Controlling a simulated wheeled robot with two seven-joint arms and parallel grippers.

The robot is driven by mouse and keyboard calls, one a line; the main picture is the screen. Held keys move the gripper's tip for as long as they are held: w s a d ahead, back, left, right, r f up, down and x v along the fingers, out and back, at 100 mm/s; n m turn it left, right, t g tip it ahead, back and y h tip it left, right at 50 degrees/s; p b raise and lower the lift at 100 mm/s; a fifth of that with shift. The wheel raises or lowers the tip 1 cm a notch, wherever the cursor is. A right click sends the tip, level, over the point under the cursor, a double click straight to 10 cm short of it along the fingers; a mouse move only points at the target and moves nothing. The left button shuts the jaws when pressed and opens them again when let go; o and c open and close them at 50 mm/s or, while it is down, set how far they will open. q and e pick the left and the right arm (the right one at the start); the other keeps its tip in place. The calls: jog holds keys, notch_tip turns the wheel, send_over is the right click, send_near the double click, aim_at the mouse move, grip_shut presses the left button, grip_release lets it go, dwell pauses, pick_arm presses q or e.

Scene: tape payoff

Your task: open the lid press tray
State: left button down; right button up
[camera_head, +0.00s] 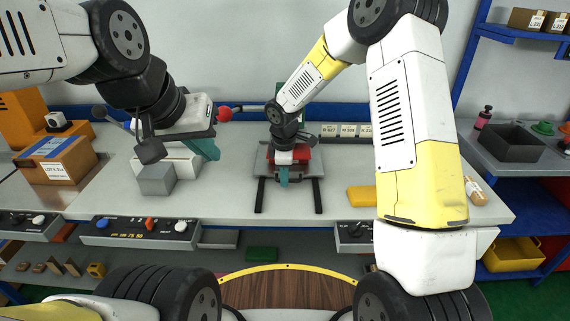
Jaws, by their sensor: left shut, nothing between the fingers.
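The lid press (312,160) stands on the bench in the middle of the head view, a grey and red device. Two dark rails (318,195) run from it towards the bench's front edge. A lever with a red ball knob (224,114) points left from behind it. My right gripper (283,178) points down at the front of the press, and its arm hides part of it. Its teal fingertips overlap the tray area; I cannot tell whether they touch or hold anything. My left gripper (208,150) is shut and empty, left of the press and above the bench.
A grey block (156,180) lies below my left gripper. A cardboard box (58,160) is at the left. Control panels (140,232) line the bench's front. A yellow block (361,196) lies right of the press. A dark bin (513,146) stands on the right shelf.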

jog(key=shift+f, duration=0.25)
jog(key=shift+c, duration=0.2)
grip_shut()
jog(key=shift+w, duration=0.1)
dwell(1.0)
